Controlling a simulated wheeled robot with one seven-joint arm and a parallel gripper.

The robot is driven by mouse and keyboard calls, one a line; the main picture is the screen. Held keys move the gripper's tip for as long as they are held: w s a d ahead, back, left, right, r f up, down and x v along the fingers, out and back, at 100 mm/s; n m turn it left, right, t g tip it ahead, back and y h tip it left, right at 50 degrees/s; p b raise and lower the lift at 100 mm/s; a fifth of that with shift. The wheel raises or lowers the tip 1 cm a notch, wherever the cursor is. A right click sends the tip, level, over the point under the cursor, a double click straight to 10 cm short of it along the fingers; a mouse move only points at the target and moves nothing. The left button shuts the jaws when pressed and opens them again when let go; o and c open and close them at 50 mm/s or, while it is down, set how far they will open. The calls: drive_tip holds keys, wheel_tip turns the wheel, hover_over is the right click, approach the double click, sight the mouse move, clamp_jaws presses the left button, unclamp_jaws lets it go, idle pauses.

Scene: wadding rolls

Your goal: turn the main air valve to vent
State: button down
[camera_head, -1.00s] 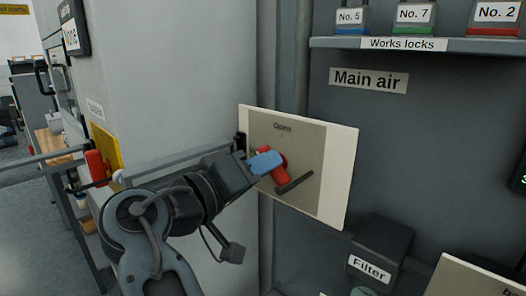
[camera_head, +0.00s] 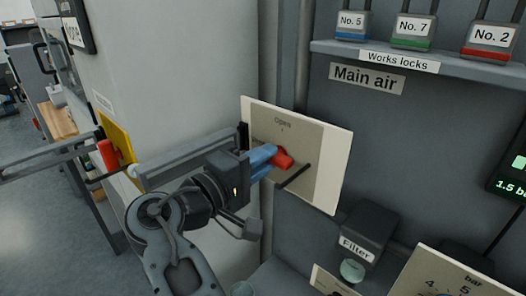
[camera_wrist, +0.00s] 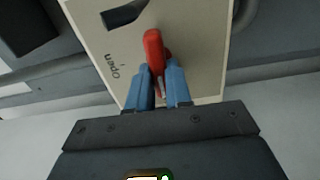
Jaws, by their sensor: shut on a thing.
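The main air valve is a red handle (camera_head: 284,160) on a cream and beige plate (camera_head: 327,165) marked "Open", below the "Main air" label (camera_head: 367,77). A dark bar (camera_head: 296,175) stands out from the plate just below the handle. My gripper (camera_head: 268,156) has blue fingers and is shut on the red handle. In the wrist view the handle (camera_wrist: 153,48) runs down between the two fingertips (camera_wrist: 161,76), which hide its lower end. "Open" also shows there, on the plate's left side. I see no "vent" mark; part of the plate is hidden.
A shelf of locks (camera_head: 420,58) labelled "Works locks" is above right. A Filter box (camera_head: 367,233) and a bar gauge plate (camera_head: 447,285) are below right. A display (camera_head: 511,176) partly reads "1.5 b". A red handle on a yellow plate (camera_head: 124,150) is at left.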

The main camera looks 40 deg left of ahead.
drive_tip(key=shift+a+n, duration=0.1)
drive_tip(key=shift+n, duration=0.2)
drive_tip(key=c, duration=1)
unclamp_jaws()
drive_tip(key=shift+c, duration=0.2)
drive_tip(key=s+b, duration=0.1)
drive_tip(key=s, duration=0.6)
drive_tip(key=shift+s+a+b, duration=0.25)
drive_tip(key=shift+s+b, duration=0.05)
drive_tip(key=shift+s, duration=0.1)
